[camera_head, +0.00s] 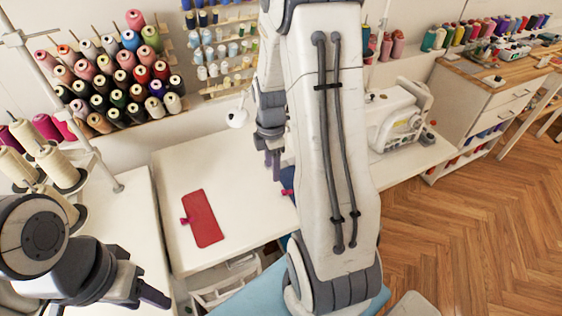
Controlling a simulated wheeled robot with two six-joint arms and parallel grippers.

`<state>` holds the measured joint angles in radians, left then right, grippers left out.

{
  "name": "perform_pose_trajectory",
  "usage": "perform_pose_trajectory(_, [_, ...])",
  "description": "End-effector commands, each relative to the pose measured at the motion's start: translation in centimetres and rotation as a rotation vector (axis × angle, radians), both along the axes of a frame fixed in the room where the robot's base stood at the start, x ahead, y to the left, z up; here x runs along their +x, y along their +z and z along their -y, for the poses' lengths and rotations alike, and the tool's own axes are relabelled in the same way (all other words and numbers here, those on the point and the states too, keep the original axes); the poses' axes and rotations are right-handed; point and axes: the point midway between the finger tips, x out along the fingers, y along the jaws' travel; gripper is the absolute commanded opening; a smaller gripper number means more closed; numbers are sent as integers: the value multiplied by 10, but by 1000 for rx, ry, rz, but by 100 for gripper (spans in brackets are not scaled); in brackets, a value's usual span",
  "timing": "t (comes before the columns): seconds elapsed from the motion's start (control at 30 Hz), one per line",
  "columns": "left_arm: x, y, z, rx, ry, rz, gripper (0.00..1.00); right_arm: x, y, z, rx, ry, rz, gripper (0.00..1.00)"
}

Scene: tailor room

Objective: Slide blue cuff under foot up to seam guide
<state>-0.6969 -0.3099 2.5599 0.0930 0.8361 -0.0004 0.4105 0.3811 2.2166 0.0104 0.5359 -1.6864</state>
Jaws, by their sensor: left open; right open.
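A small patch of dark blue (288,176), likely the blue cuff, shows on the white table beside my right arm, with a magenta bit at its left edge. Most of it is hidden behind the arm. My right gripper (272,166) is open and points down just left of the blue patch; I cannot tell whether it touches. A white sewing machine (398,112) stands to the right of the arm. Its foot and seam guide cannot be made out. My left gripper (150,293) is open and empty at the lower left, away from the blue patch.
A red fabric piece (205,219) with a magenta clip lies on the white table (173,168). Thread cones (60,165) stand at the left, and a spool rack (118,78) hangs behind. A wooden cabinet (480,95) is at the right. The table around the red piece is clear.

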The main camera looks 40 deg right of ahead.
Motion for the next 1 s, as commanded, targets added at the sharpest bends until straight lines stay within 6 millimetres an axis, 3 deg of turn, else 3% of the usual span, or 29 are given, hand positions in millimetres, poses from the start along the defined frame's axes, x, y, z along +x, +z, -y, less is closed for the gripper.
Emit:
perform_pose_trajectory(0.03, [0, 0, 0, 0, 0, 0, 50, -3, -8, 17, -1, 15, -3, 55])
perform_pose_trajectory(0.1, [0, -1, 0, 0, 0, 0, 50, -6, -13, 29, -2, 44, -6, 55])
perform_pose_trajectory(0.2, [0, -1, 0, 0, 0, 0, 50, -8, -19, 37, -3, 64, -6, 55])
perform_pose_trajectory(0.37, [0, -1, 0, 0, 0, 0, 50, -8, -36, 37, -1, 70, -8, 55])
perform_pose_trajectory(0.73, [0, -2, 0, 0, 0, 0, 50, -8, -99, 36, -1, 68, -9, 55])
perform_pose_trajectory(1.0, [0, -2, 0, 0, 0, 0, 50, -7, -120, 37, -3, 68, -5, 55])
